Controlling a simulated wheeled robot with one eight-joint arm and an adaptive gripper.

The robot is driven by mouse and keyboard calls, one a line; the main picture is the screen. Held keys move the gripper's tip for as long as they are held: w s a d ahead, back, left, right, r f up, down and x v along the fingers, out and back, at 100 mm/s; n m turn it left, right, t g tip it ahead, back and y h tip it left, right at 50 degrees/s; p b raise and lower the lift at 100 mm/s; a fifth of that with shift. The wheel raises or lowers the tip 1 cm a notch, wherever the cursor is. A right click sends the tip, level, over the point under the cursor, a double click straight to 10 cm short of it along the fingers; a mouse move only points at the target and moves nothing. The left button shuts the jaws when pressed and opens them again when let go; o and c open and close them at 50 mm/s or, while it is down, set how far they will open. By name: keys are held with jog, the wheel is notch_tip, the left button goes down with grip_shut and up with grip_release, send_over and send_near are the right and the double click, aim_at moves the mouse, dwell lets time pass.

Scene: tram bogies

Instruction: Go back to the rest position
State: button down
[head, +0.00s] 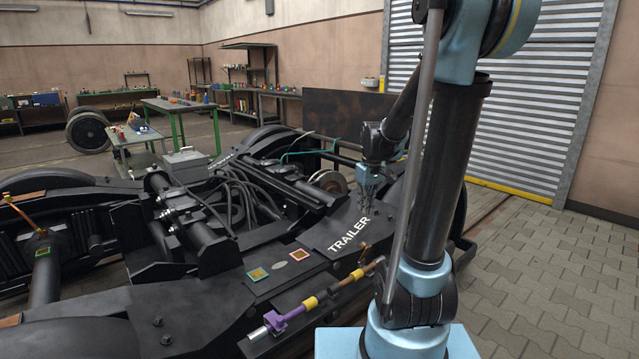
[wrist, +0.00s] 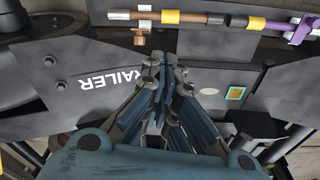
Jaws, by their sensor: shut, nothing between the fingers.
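My gripper (head: 366,200) hangs low over the black bogie frame, right of the middle in the head view, next to the white TRAILER lettering (head: 349,234). In the wrist view my gripper (wrist: 160,62) points at the frame with its blue and grey fingers drawn together, and nothing shows between them. Part of the lettering (wrist: 112,79) is visible to the left of the fingers. My arm rises across the right part of the head view. I cannot tell the exact gap between the fingertips and the frame.
A rod with yellow bands and a purple end (head: 284,317) lies along the near side of the bogie (head: 199,309); the rod also shows in the wrist view (wrist: 195,18). A green table (head: 179,105) and shelves stand behind. Paved floor (head: 541,272) is free at right, before a shutter (head: 530,112).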

jog(key=s+d+f+m, duration=0.1)
jog(key=s+f+m, duration=0.1)
jog(key=s, duration=1)
jog(key=s+d+f+m+t, duration=0.1)
jog(key=s+d+f+m, duration=0.1)
jog(key=s, duration=1)
jog(key=shift+s+d+f+m+h, duration=0.2)
jog(key=shift+d+f+m+h, duration=0.15)
jog(key=shift+m, duration=0.45)
jog(key=shift+w+f, duration=0.2)
jog(key=shift+w, duration=0.25)
